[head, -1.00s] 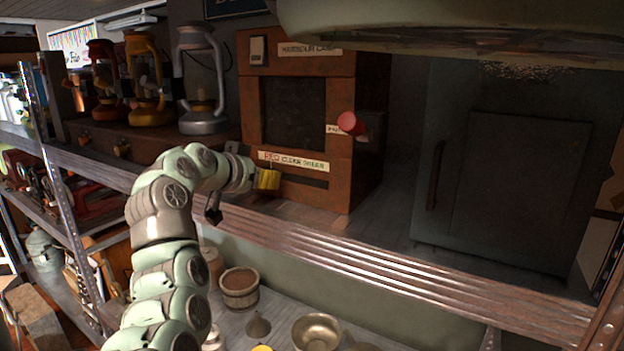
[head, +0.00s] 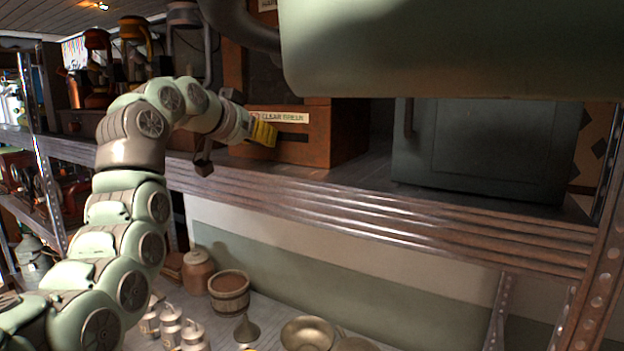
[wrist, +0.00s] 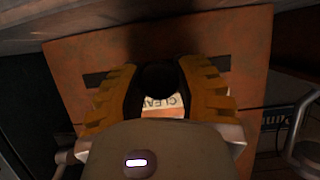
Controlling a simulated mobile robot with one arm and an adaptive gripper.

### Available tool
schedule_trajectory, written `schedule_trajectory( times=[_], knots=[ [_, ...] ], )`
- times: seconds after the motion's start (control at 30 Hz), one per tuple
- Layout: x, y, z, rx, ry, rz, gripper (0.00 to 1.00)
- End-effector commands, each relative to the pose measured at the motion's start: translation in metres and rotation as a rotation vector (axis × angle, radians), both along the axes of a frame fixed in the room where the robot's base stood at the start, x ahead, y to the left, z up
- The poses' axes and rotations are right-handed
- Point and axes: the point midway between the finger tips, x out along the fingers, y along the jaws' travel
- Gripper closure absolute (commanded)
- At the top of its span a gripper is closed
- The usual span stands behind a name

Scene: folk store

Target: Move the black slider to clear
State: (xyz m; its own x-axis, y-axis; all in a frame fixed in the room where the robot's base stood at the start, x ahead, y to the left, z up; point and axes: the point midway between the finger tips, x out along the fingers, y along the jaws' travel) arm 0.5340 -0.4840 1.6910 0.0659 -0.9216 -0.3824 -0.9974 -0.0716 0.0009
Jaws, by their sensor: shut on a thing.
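A brown wooden box (head: 319,133) stands on the shelf in the head view, its front crossed by a dark horizontal slot (head: 292,139). A pale label (head: 285,117) above the slot reads CLEAR GREEN; its left end is hidden by my gripper. My gripper (head: 264,133) reaches the box front from the left, its yellow fingers over the left part of the slot. In the wrist view, the black slider (wrist: 158,78) sits between the fingers, which are shut on it. The upside-down word CLEAR (wrist: 160,103) shows just beside it, roughly in line, with slot on both sides.
A dark cabinet (head: 490,150) stands right of the box on the metal shelf (head: 390,215). Lanterns (head: 135,45) stand to the left. Below are a wooden bucket (head: 229,293) and a brass bowl (head: 308,333). My own body covers the upper right of the head view.

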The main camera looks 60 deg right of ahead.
Motion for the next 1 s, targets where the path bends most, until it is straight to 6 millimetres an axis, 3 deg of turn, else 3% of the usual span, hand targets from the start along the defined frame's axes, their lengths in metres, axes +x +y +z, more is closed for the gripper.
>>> schedule_trajectory(
  times=[0.5,0.53,0.83,1.0],
  knots=[
    [-0.0046,0.0015,0.0045,-0.01,-0.004,0.008,1.0],
    [-0.0045,0.0014,0.0044,-0.01,-0.004,0.008,0.66],
    [-0.0042,0.0014,0.0012,-0.002,-0.001,0.008,0.36],
    [-0.0043,0.0012,0.0004,0.0,0.0,0.008,0.36]
  ],
)
